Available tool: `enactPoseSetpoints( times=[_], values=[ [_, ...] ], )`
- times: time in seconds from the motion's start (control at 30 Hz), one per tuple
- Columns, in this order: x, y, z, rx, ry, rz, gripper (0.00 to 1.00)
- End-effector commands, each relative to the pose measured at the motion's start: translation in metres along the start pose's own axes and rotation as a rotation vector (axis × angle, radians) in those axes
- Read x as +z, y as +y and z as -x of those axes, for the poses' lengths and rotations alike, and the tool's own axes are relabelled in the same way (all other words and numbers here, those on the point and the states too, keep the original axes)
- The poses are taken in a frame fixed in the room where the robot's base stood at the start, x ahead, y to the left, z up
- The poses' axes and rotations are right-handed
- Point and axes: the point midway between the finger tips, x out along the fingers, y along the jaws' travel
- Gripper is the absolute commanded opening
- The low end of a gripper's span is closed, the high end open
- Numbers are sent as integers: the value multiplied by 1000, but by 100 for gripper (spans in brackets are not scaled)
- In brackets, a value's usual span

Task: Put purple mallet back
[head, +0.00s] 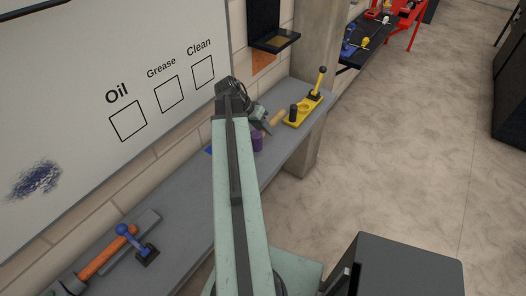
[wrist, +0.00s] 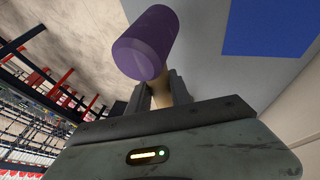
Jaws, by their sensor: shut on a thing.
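The purple mallet has a purple head (head: 257,142) and a pale wooden handle (head: 275,121). My gripper (head: 264,124) is shut on the handle, over the grey bench. In the wrist view, the purple head (wrist: 146,42) stands out just beyond the fingers (wrist: 158,92), with a short piece of handle between them. Whether the mallet touches the bench is not clear. A blue patch on the bench (wrist: 270,27) lies beside the mallet in the wrist view; my arm mostly hides it in the head view.
A yellow fixture (head: 303,111) with a black-knobbed lever stands on the grey bench (head: 183,225) beyond the gripper. A whiteboard (head: 80,70) is on the wall to the left. Open floor lies right.

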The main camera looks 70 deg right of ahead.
Motion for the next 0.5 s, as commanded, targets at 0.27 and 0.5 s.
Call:
enactPoseSetpoints(
  times=[0.27, 0.5],
  values=[
    [8, -9, -22, 0, 0, 0, 0],
    [23, -24, -57, 0, 0, -1, 0]
  ],
)
